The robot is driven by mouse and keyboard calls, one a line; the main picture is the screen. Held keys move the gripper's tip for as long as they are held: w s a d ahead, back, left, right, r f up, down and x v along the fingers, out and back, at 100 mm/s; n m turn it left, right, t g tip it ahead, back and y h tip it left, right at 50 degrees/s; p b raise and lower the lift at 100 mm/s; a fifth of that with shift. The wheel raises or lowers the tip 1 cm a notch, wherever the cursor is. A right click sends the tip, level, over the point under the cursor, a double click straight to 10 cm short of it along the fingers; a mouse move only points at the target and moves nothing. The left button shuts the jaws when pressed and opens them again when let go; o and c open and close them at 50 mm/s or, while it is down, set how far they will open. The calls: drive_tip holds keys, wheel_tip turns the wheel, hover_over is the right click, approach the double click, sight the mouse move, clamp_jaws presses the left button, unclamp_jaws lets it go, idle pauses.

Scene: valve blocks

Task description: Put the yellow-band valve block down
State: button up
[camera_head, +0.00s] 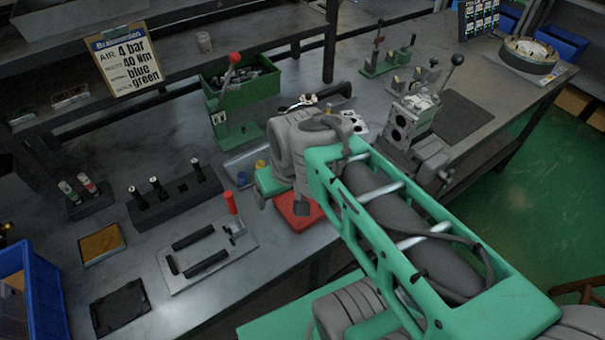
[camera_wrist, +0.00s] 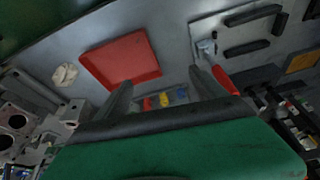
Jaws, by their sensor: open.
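Small blocks with coloured tops stand in a pale tray (camera_head: 232,168) beside my gripper. A yellow one (camera_head: 261,164) and a blue one (camera_head: 241,178) show in the head view; the yellow one (camera_wrist: 164,101) and the blue one (camera_wrist: 181,94) also show in the wrist view, low between the fingers. I cannot tell for certain that the yellow one is the yellow-band valve block. My gripper (camera_head: 282,205) is open, with nothing between its fingertips (camera_wrist: 163,73). It is over the bench by the red tray (camera_head: 295,213), which looks empty in the wrist view (camera_wrist: 122,60).
A grey plate with a red-handled clamp (camera_head: 231,203) and two black bars (camera_head: 200,250) lies left of the red tray. A black rack (camera_head: 175,195) is further left. A green bin (camera_head: 242,85) and green lever press (camera_head: 232,120) stand behind. Metal fixtures (camera_head: 412,120) stand right.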

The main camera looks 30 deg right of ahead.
drive_tip(key=w+d+f+t+b, duration=0.3)
drive_tip(key=w+d+f, duration=0.1)
drive_tip(key=w+d, duration=0.3)
drive_tip(key=m+t+h+b, duration=0.3)
drive_tip(key=t+b, duration=0.1)
drive_tip(key=t, duration=0.2)
approach(356, 126)
drive_tip(key=w, duration=0.1)
drive_tip(key=shift+w+a+f+h, duration=0.25)
drive_tip(key=shift+w+f+h, duration=0.15)
drive_tip(key=p+x, duration=0.1)
drive_tip(key=x, duration=1)
drive_tip(key=shift+d, duration=0.2)
drive_tip(key=shift+c, duration=0.2)
clamp_jaws()
